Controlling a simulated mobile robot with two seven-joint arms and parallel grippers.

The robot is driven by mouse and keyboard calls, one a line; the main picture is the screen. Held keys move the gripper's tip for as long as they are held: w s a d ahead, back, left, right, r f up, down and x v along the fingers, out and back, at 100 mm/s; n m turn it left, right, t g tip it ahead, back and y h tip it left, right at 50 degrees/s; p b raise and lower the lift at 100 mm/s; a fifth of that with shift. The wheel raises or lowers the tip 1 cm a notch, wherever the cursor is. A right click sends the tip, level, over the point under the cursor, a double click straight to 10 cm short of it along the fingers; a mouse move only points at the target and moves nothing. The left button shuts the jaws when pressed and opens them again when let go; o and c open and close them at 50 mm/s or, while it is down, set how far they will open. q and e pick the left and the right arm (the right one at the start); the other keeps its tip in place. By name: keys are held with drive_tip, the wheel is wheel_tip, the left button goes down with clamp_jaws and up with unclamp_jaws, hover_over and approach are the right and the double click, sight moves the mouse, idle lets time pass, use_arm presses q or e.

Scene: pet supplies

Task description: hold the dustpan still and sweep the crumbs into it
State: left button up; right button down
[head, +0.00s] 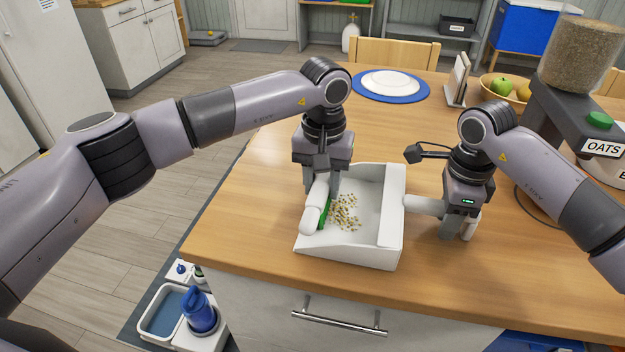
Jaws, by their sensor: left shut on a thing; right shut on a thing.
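The white dustpan (392,205) lies on the wooden table near its front edge, its handle (424,205) pointing right. My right gripper (456,226) is shut on that handle. The crumbs (345,211), small and yellowish brown, lie in a loose patch that appears to be on the dustpan's floor, toward its left side. A hand brush with a white handle (315,205) and green bristles (325,213) is at the dustpan's left side, just left of the crumbs. My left gripper (321,186) is shut on the brush and hides part of it.
A blue and white plate (390,86), a napkin holder (457,82), a fruit bowl (505,90) and an oats dispenser (585,58) stand toward the back and right. Bare table lies behind the dustpan.

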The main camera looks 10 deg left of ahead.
use_arm(q)
drive_tip(key=shift+d, duration=0.45)
use_arm(e)
drive_tip(key=shift+s+f, duration=0.15)
drive_tip(key=shift+f, duration=0.2)
use_arm(q)
drive_tip(key=shift+a+r, duration=0.1)
drive_tip(key=shift+r, duration=0.05)
drive_tip(key=a+r, duration=0.2)
drive_tip(key=r, duration=0.1)
drive_tip(key=a+r, duration=0.1)
drive_tip(key=shift+r, duration=0.4)
drive_tip(key=a+r, duration=0.3)
drive_tip(key=a, duration=0.9)
drive_tip(key=shift+w, duration=0.1)
